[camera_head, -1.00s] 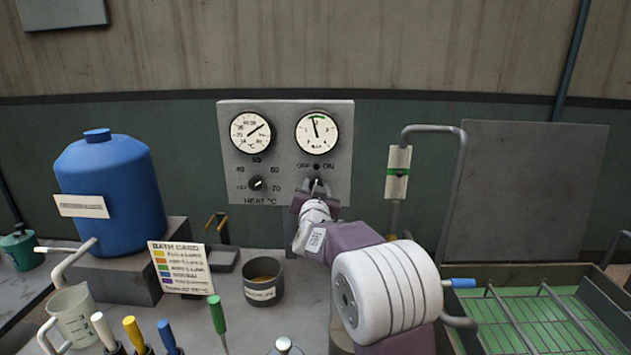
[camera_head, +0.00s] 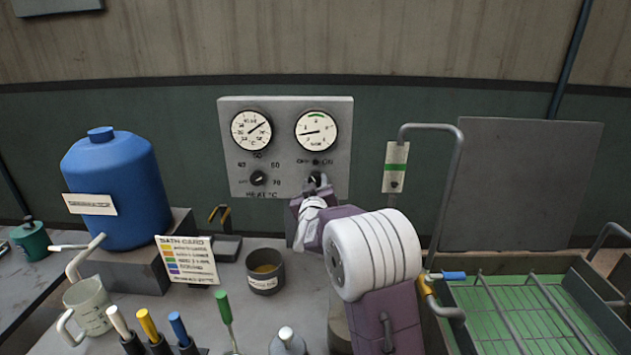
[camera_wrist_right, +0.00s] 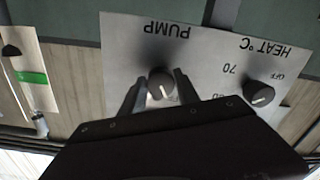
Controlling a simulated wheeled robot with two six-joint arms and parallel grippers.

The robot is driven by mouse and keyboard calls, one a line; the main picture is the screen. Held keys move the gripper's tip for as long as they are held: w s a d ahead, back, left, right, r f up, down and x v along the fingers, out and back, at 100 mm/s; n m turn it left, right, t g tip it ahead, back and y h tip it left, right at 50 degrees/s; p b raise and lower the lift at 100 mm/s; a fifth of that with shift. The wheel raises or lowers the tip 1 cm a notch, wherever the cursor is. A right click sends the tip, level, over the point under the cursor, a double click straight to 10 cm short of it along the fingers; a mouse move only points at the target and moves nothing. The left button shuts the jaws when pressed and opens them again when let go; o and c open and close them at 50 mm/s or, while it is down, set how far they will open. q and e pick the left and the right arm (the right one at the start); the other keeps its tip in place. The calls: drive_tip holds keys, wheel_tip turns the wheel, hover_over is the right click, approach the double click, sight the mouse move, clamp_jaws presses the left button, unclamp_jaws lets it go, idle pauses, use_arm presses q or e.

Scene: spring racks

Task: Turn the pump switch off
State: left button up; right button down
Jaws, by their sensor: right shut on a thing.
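The pump switch is a dark round knob (camera_wrist_right: 160,80) on the grey panel (camera_head: 236,150). Its OFF and ON labels stand above it in the head view. In the wrist view the panel appears upside down, with PUMP lettering by the knob. The knob's pale mark points down and slightly right there, toward the heat-knob side. My right gripper (camera_wrist_right: 158,88) is shut on the knob, one finger on each side. In the head view my right gripper (camera_head: 315,184) partly hides it. The right gauge's needle (camera_head: 316,132) points left, outside its green band. My left gripper is out of view.
The heat knob (camera_head: 258,178) is beside the pump switch, with another gauge (camera_head: 251,131) above it. A blue tank (camera_head: 118,190), bath card (camera_head: 186,260) and dark cup (camera_head: 265,272) stand left. A bent pipe (camera_head: 446,190) and green rack (camera_head: 520,320) are right.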

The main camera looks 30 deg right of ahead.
idle(0.5)
drive_tip(key=c, duration=0.9)
unclamp_jaws()
drive_tip(key=b+v, duration=0.1)
drive_tip(key=v, duration=0.8)
drive_tip(key=shift+d, duration=0.1)
